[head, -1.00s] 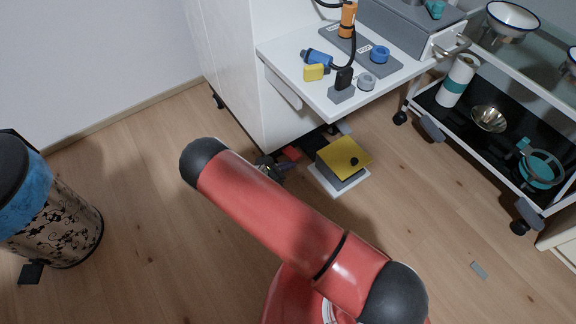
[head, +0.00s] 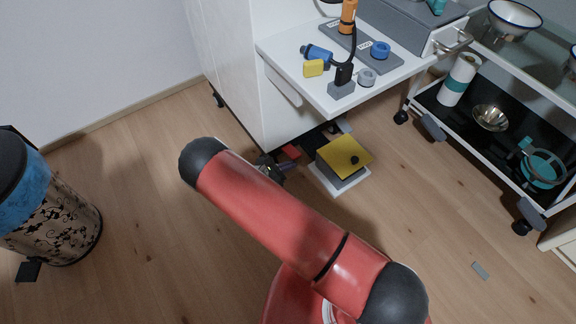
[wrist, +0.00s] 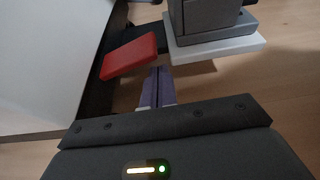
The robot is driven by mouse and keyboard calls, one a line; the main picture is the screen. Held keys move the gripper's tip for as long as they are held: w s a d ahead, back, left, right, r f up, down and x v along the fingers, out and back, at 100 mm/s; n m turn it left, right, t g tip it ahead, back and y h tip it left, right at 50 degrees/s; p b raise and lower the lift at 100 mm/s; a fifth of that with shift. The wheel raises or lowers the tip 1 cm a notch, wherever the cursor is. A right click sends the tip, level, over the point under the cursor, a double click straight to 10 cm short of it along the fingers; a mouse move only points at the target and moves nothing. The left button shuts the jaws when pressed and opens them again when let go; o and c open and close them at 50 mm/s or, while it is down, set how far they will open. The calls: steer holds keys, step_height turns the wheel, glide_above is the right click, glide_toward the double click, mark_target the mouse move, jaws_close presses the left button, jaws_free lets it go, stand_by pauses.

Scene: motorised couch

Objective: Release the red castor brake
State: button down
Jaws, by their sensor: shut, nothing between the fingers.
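The red castor brake pedal (wrist: 130,57) is a flat red slab, tilted, left of centre in the wrist view. In the head view a small part of it (head: 291,152) shows at the foot of the white cabinet. My gripper (wrist: 158,74) is shut and empty. Its fingertips point forward just beside the pedal's right end in the wrist view; I cannot tell whether they touch it. In the head view my gripper (head: 281,166) is partly hidden behind my red arm, close to the pedal.
A grey box with a yellow top (head: 344,156) on a white base stands right of the pedal, close to my gripper. The white cabinet (head: 240,75) rises on the left. A trolley (head: 437,118) stands at right and a bin (head: 62,225) at far left. Open wooden floor lies between.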

steer(key=s+a, duration=0.5)
steer(key=a, duration=0.3)
steer(key=shift+r, duration=0.45)
steer(key=shift+s, duration=0.2)
